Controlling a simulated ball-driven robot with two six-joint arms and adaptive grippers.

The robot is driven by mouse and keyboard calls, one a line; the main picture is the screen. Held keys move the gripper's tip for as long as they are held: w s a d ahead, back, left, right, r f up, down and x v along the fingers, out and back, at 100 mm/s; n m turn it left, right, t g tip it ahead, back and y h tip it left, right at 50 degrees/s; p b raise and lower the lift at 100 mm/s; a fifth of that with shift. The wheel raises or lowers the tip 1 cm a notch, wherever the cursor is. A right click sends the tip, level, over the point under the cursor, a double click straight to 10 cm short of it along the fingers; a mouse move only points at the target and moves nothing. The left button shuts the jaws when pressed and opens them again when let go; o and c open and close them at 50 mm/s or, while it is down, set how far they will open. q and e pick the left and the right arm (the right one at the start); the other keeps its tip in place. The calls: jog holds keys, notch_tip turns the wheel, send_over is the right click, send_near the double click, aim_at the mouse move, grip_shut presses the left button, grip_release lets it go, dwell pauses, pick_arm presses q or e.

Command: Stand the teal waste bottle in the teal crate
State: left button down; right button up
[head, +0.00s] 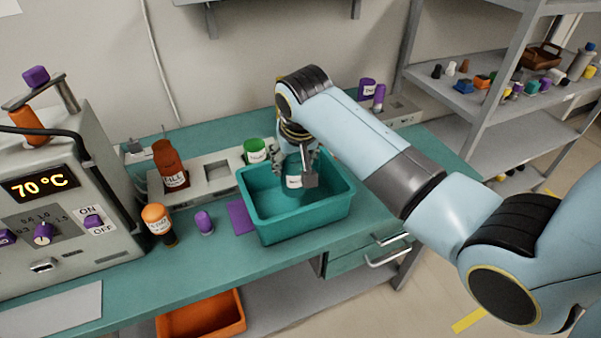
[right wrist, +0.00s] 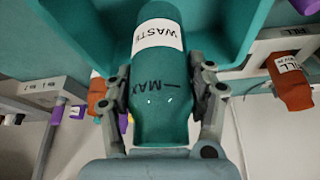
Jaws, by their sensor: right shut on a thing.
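The teal waste bottle (right wrist: 162,75) has a white WASTE label and a MAX mark. It is between the fingers of my right gripper (right wrist: 165,95), which is shut on it. In the head view my right gripper (head: 300,172) is over the teal crate (head: 300,228), and the bottle (head: 293,180) shows at the crate's opening, partly hidden by the fingers. The crate (right wrist: 100,55) also fills the far side of the right wrist view. I cannot tell whether the bottle touches the crate floor. My left gripper is not in view.
A red-brown bottle (head: 170,166), an orange bottle (head: 158,224) and a purple-capped vial (head: 204,222) stand left of the crate. A green container (head: 255,152) is behind it. A heater unit (head: 60,185) reading 70 °C is at left. An orange bin (head: 203,315) sits below.

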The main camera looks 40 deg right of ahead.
aim_at(294, 176)
notch_tip(294, 176, down, 5)
jog(key=shift+r, duration=0.2)
jog(key=shift+f, duration=0.45)
jog(key=shift+f, duration=0.1)
jog(key=o, duration=1.5)
jog(key=shift+f, duration=0.1)
jog(key=shift+s+r, duration=0.15)
jog(key=shift+r, duration=0.4)
jog(key=v, duration=1)
jog(key=shift+s+a+r+p, duration=0.15)
jog(key=shift+s+r+p, duration=0.05)
jog(key=shift+r+p, duration=0.1)
jog(key=shift+s+r, duration=0.1)
jog(key=shift+r, duration=0.1)
